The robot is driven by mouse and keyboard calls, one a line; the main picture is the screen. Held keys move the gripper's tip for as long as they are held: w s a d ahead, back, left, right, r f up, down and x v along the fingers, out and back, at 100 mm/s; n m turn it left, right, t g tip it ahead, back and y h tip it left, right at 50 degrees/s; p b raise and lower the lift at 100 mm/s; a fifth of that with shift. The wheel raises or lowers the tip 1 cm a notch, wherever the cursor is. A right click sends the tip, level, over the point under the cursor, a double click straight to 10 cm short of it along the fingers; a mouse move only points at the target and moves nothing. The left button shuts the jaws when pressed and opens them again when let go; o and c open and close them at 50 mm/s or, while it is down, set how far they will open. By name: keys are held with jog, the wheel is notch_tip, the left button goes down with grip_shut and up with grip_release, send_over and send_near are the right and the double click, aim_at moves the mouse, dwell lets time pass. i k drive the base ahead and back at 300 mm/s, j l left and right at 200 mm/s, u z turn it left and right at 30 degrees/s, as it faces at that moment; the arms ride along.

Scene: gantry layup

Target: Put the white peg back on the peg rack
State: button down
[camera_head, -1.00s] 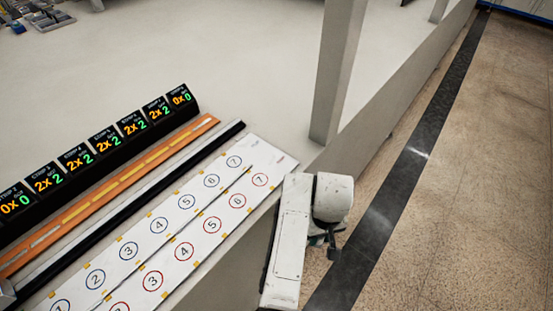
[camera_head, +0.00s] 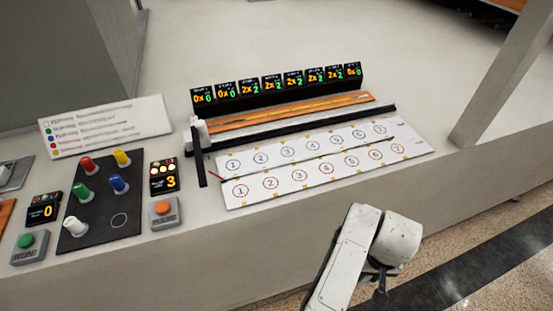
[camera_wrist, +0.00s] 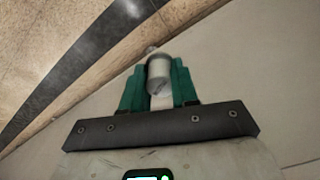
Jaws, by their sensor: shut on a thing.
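My gripper (camera_wrist: 157,72) shows in the wrist view, its green fingers shut on a white peg (camera_wrist: 159,74), a small cylinder with a narrower tip. In the head view my arm is at the lower right, in front of the bench edge; the held peg cannot be made out there. The peg rack (camera_head: 100,243) is a black board at the left of the bench. Red, yellow, green and blue pegs stand on it, and another white peg (camera_head: 76,227) stands at its front left. An empty ringed spot (camera_head: 119,220) is at its front right. The gripper is well to the right of the rack.
A green RUN button (camera_head: 28,242) is left of the rack and an orange button (camera_head: 163,209) right of it. Small displays, an instruction sign (camera_head: 105,125) and a numbered white board (camera_head: 320,165) are on the bench. A post (camera_head: 495,85) rises at the right.

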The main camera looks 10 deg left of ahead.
aim_at(120, 219)
jog(key=l+u, duration=0.1)
jog(key=u, duration=1.6)
jog(key=i+l, duration=0.05)
jog(key=l, duration=0.05)
